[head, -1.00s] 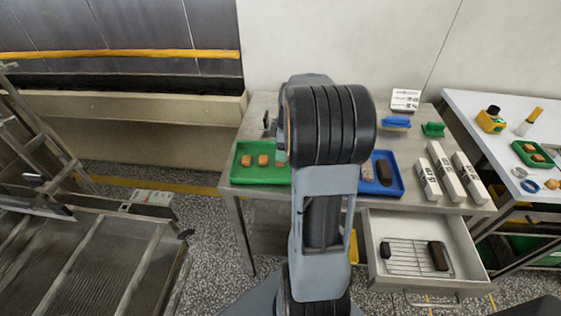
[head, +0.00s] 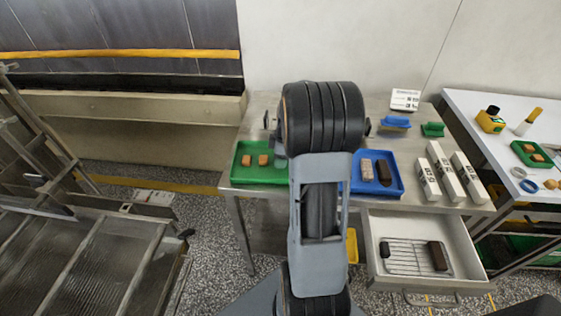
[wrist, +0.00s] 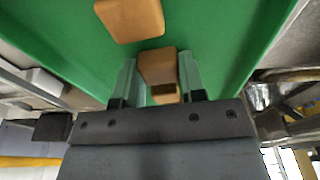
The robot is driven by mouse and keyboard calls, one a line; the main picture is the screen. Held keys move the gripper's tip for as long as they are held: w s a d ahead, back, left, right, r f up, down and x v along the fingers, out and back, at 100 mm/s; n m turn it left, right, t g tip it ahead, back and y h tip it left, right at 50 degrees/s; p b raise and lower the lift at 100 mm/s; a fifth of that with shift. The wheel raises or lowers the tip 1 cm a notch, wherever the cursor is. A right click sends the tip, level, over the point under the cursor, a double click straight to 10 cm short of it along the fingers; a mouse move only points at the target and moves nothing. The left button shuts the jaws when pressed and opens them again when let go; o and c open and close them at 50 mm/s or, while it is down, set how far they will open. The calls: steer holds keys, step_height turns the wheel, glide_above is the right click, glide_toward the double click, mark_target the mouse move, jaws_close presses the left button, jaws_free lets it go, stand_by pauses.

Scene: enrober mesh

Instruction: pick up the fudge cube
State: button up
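Tan fudge cubes sit in the green tray (head: 262,177); two of them (head: 247,160) (head: 263,160) show in the head view. In the wrist view, one cube (wrist: 131,17) lies beyond the fingertips. Another fudge cube (wrist: 157,68) shows between the two fingers of my gripper (wrist: 157,72). A smaller tan patch (wrist: 165,96) shows below it; I cannot tell if it is a separate cube. My gripper looks open, with its fingers either side of the cube and no clear grip on it. In the head view my arm hides the gripper.
A blue tray (head: 393,190) with a pinkish and a dark bar stands right of my arm. White boxes (head: 447,172) stand farther right. An open drawer (head: 455,230) with a wire rack juts out below. A white side table (head: 467,101) is at far right.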

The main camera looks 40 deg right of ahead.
steer(key=shift+c, duration=1.2)
steer(key=shift+r, duration=0.1)
